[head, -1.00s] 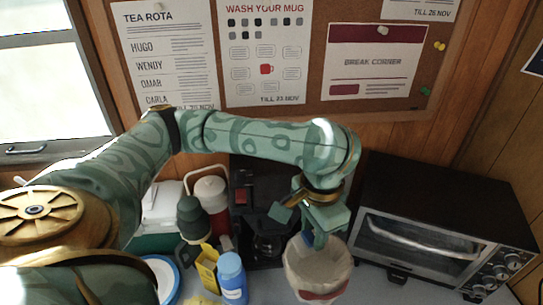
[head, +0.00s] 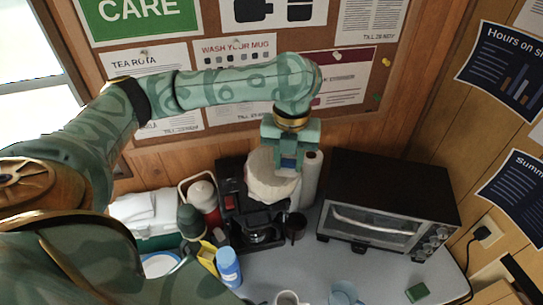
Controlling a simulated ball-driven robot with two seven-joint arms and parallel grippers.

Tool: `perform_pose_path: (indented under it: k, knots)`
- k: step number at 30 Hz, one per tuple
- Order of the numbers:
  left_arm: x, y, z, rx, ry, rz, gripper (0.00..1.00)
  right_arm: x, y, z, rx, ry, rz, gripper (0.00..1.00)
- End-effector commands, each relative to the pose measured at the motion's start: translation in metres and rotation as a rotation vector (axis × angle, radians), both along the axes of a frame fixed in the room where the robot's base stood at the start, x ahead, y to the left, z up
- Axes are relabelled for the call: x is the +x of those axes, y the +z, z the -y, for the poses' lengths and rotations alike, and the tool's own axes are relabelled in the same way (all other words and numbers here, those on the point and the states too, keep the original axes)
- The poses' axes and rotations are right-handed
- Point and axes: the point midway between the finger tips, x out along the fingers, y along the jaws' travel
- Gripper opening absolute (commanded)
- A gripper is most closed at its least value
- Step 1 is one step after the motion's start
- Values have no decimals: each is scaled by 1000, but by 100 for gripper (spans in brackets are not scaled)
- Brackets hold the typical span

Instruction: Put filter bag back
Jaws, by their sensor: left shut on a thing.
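The filter bag (head: 268,184) is a rounded off-white bag. My left gripper (head: 289,163) points down from above and is shut on its upper edge. The bag hangs in front of the black coffee machine (head: 230,190) and covers part of it. I cannot tell whether the bag touches the machine. The glass pot (head: 257,235) shows low in the machine, below the bag. My right gripper is not in view.
A white roll (head: 311,180) and a dark mug (head: 294,228) stand right of the machine, then a black toaster oven (head: 385,170). The front right counter (head: 385,272) is mostly clear.

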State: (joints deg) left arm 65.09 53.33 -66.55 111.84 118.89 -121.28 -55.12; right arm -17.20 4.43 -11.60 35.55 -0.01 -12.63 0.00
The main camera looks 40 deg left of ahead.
Motion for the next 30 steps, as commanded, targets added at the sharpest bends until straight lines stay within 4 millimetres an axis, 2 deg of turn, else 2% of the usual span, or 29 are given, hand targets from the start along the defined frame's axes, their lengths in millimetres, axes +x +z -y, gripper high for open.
perform_pose_path:
  k: [1,6,9,12,19,25,30]
  knots:
    - [9,-11,-11,-1,10,-5,0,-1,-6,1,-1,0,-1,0]
    - [43,-37,-46,0,10,-4,0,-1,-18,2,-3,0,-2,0]
    - [54,-59,-58,-1,7,-4,0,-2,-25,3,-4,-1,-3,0]
    - [63,-73,-68,-1,6,-3,0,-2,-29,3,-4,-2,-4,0]
    - [72,-86,-77,0,5,-1,0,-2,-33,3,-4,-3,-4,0]
    - [73,-116,-77,0,2,0,0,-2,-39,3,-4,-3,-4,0]
    - [73,-116,-78,1,2,3,0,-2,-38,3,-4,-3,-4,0]
